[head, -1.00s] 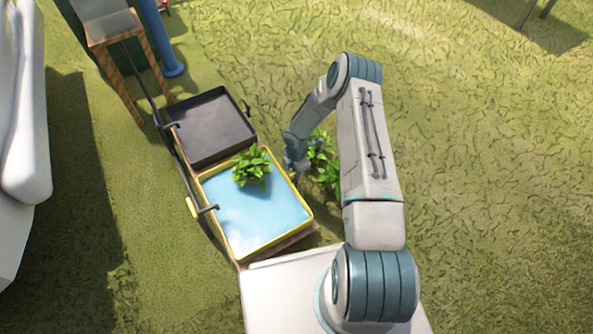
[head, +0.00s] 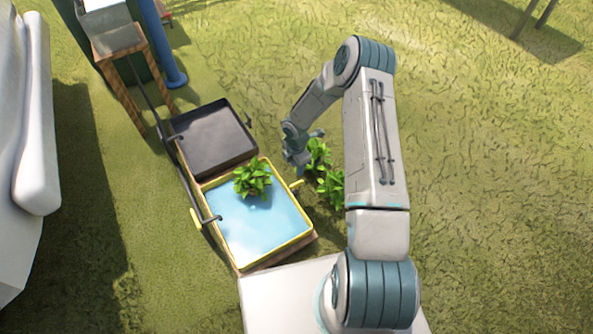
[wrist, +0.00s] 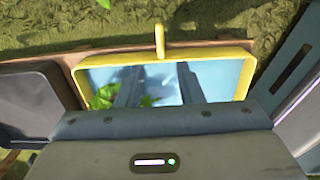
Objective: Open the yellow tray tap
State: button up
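The yellow tray (head: 308,238) is filled with pale blue water and holds a green leafy plant (head: 254,179). A small yellow tap handle (head: 296,184) sticks out from its right rim. In the wrist view the handle (wrist: 159,40) stands upright at the middle of the tray's far rim (wrist: 215,57). My gripper (head: 299,166) hangs just beyond the handle in the head view and looks apart from it. In the wrist view two spaced finger shapes of my gripper (wrist: 159,75) lie over the water, with nothing between them.
A black tray (head: 214,140) adjoins the yellow one. A pipe with another yellow handle (head: 196,217) runs along their left side to a wooden stand (head: 128,68). Leafy plants (head: 325,175) grow by the right side. Open grass lies further right.

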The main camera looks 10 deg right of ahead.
notch_tip(320, 180, up, 3)
jog(key=shift+f, duration=0.15)
dwell(0.4)
jog(key=s+d+r+m+h+p, duration=0.1)
jog(key=s+r+m+p, duration=0.3)
jog(key=r, duration=1)
jog(key=s+d+r+m+t+h+p, duration=0.15)
jog(key=r+p, duration=0.55)
jog(key=r, duration=0.7)
jog(key=s+d+r+m+g+p, duration=0.1)
jog(key=r+m+p, duration=0.35)
jog(key=r, duration=0.95)
jog(key=s+a+r+m+t+y+p, duration=0.1)
jog(key=s+r+m+p, duration=0.5)
jog(key=r, duration=0.9)
jog(key=s+a+r+m+t+y+p, duration=0.1)
jog(key=s+a+r+m+p, duration=0.1)
jog(key=s+r+m+p, duration=0.4)
jog(key=s+r+p, duration=0.4)
jog(key=s+r, duration=0.5)
jog(key=shift+a, duration=0.3)
